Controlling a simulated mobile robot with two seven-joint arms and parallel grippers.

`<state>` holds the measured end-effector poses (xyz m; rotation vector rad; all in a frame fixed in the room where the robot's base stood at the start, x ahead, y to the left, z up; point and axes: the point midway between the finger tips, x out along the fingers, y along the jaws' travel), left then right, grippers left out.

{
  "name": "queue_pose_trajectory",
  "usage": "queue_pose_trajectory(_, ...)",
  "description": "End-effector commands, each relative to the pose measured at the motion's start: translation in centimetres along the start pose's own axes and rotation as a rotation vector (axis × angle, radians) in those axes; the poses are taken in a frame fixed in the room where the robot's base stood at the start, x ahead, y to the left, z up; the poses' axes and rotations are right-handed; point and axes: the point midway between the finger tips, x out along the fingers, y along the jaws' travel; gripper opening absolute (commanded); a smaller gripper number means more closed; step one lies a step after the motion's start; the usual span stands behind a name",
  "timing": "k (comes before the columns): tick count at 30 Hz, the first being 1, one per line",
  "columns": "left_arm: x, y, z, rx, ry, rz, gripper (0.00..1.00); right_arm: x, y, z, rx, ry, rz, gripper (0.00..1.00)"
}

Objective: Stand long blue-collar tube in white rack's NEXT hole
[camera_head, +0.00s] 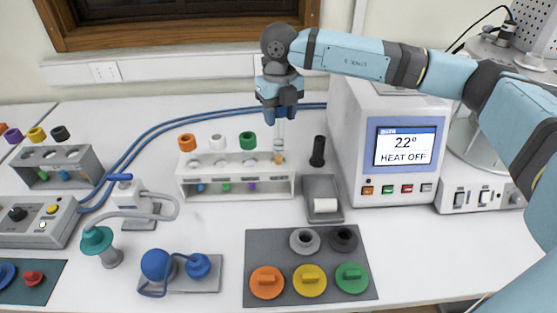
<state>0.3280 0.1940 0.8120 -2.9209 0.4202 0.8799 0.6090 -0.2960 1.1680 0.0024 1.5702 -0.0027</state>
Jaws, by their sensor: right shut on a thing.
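My right gripper (279,108) is shut on the long clear tube (280,136), near its top; the jaws hide most of the blue collar. The tube hangs upright at the right end of the white rack (235,188). Its orange-tinted lower end (279,158) shows at the level of the rack's top, higher than the coloured ends of the standing tubes. I cannot tell whether its tip has entered the hole. Tubes with an orange collar (187,143), a white collar (218,142) and a green collar (248,141) stand in the rack to its left. My left gripper is out of view.
A black cylinder (318,151) and a grey tray with a white roll (325,206) stand right of the rack. The heater box (404,150) reads 22° HEAT OFF. A dark mat with knobs (308,242) lies in front. Another rack (58,172) stands left.

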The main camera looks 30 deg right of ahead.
Motion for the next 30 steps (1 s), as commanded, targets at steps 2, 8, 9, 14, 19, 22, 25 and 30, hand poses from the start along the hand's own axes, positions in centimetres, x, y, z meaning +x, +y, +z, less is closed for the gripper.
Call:
queue_pose_trajectory(2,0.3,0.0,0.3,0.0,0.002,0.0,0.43,0.6,0.0,0.0,0.0,0.001,0.0,0.08)
queue_pose_trajectory(8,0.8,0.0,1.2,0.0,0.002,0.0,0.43,2.1,0.0,0.0,0.0,0.001,0.001,0.08)
queue_pose_trajectory(9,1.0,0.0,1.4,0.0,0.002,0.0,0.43,2.4,0.0,0.0,0.0,0.001,0.001,0.08)
queue_pose_trajectory(14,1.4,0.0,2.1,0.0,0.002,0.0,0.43,3.5,0.0,0.0,0.0,0.001,0.001,0.08)
queue_pose_trajectory(19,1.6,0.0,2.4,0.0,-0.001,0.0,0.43,3.9,0.0,0.0,0.0,-0.001,0.001,0.08)
queue_pose_trajectory(22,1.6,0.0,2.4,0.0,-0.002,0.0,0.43,3.8,0.0,0.0,0.0,-0.001,0.0,0.08)
queue_pose_trajectory(25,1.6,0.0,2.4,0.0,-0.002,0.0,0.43,3.8,0.0,0.0,0.0,0.0,0.0,0.08)
queue_pose_trajectory(30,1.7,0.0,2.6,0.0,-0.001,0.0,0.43,4.2,0.0,0.0,0.0,0.0,0.0,0.08)
